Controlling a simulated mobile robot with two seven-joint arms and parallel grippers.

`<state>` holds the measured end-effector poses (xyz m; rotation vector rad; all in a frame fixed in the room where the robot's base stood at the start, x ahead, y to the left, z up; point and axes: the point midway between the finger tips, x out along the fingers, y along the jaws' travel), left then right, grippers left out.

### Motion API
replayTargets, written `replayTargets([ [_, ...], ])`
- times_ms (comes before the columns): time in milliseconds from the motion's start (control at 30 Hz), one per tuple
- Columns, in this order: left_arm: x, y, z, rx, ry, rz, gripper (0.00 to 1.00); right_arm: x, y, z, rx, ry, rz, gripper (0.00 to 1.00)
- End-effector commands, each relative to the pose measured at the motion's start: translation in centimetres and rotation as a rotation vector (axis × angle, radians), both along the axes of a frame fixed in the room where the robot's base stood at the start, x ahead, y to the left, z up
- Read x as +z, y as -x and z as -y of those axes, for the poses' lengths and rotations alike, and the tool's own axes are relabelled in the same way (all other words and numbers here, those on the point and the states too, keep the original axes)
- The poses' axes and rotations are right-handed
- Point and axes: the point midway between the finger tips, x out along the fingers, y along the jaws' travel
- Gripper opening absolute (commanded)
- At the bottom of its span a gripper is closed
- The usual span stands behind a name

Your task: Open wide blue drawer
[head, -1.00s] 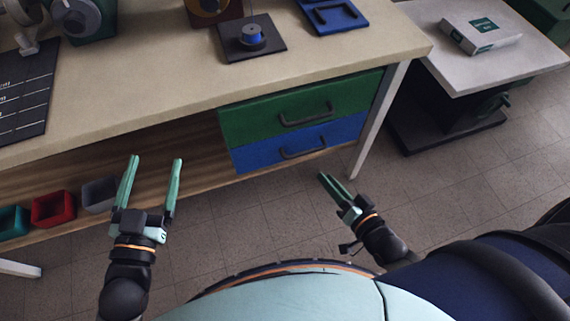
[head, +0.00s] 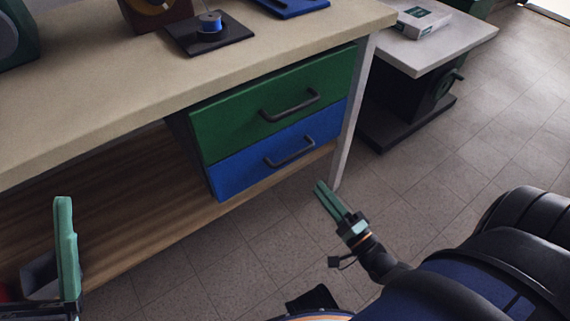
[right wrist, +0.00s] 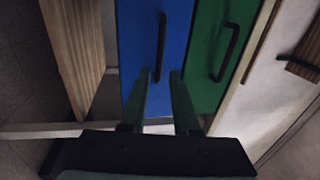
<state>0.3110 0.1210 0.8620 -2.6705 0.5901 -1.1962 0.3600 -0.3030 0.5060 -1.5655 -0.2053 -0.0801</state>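The wide blue drawer (head: 238,173) is shut, below a green drawer (head: 225,122) at the right end of the workbench. Its dark bar handle (head: 289,152) is free. My right gripper (head: 322,187) is in front of the blue drawer, below and right of its handle. In the right wrist view its two fingers (right wrist: 160,75) stand apart with nothing between them, and the blue drawer handle (right wrist: 161,48) lies just beyond the tips. My left gripper shows one finger (head: 66,245) at the lower left, well away from the drawers. Its other finger is out of view.
The workbench top (head: 100,105) holds a dark plate with a blue spool (head: 210,22). A bench leg (head: 352,125) stands right of the drawers. A white side table (head: 440,45) with a box is farther right. The floor (head: 255,255) before the drawers is clear.

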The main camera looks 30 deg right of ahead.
Motion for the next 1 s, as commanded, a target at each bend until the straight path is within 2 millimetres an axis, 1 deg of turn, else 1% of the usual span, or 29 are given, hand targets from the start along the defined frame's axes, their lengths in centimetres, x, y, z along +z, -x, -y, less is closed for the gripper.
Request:
replayTargets([
  [67,-0.1,0.2,0.0,-0.003,0.000,0.009,0.84,-0.1,-0.3,0.2,-0.001,-0.012,0.005,0.30],
  [167,-0.2,0.2,0.1,-0.002,-0.002,0.009,0.84,0.2,-1.3,0.1,-0.001,-0.013,0.008,0.30],
  [267,-0.7,0.1,0.1,0.000,-0.005,0.007,0.84,0.6,-3.0,-0.1,-0.001,-0.012,0.011,0.30],
  [500,-2.1,0.1,0.3,0.003,-0.015,0.001,0.84,1.4,-7.9,-0.5,-0.001,-0.011,0.009,0.30],
  [600,-2.6,0.0,0.3,0.006,-0.019,0.000,0.84,1.7,-9.6,-0.6,-0.001,-0.011,0.008,0.30],
  [700,-3.0,0.0,0.4,0.008,-0.023,0.000,0.84,1.9,-10.9,-0.7,-0.001,-0.011,0.006,0.30],
  [833,-3.2,0.0,0.4,0.009,-0.028,-0.001,0.84,2.2,-11.9,-0.8,-0.001,-0.011,0.005,0.30],
  [1000,-3.3,0.0,0.4,0.010,-0.029,-0.002,0.84,2.3,-12.3,-0.9,0.000,-0.010,0.002,0.30],
])
